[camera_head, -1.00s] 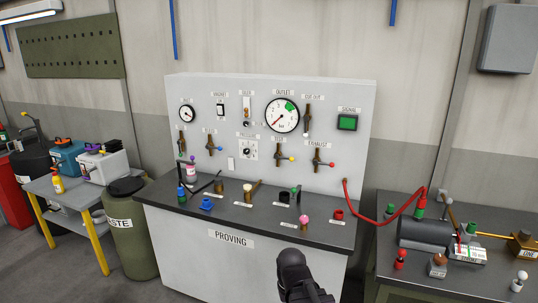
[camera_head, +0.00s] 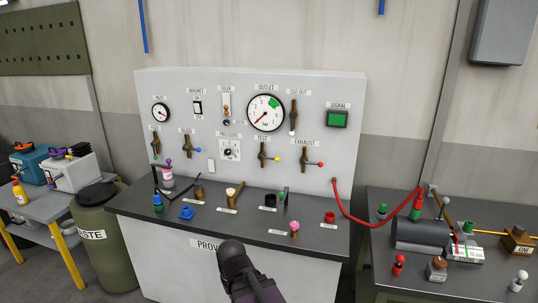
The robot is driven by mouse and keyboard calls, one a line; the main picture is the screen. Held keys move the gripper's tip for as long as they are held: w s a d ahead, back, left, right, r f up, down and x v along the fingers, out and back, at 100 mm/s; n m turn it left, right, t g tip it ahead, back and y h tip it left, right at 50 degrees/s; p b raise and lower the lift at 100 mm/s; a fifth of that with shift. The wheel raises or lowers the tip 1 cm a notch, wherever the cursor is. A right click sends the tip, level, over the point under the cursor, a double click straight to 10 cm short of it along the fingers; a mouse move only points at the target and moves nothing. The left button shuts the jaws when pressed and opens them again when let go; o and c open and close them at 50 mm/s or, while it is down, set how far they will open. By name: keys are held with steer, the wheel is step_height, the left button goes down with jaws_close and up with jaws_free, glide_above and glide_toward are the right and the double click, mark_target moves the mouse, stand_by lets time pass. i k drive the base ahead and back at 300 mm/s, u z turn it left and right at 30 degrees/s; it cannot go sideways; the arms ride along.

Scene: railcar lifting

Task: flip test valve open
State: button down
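The test valve (camera_head: 263,154) is on the upright panel of the proving bench, under a label reading TEST. It has a brown body and a lever with a yellow knob (camera_head: 277,158) pointing to the right. The exhaust valve (camera_head: 305,158), with a red knob, is just to its right. The outlet gauge (camera_head: 266,113) is above it, its needle toward the lower left. The dark end of my arm (camera_head: 240,270) shows at the bottom, in front of the bench and well apart from the valve. My gripper's fingers cannot be made out.
The bench top (camera_head: 180,227) holds several small fittings, caps and a bottle. A red hose (camera_head: 350,217) runs from the bench to a table (camera_head: 385,262) at the right with a dark cylinder. A green waste drum (camera_head: 103,238) stands at the left.

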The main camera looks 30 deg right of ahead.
mark_target(261, 156)
steer(key=z, duration=0.25)
steer(key=i, duration=0.9)
steer(key=z, duration=0.5)
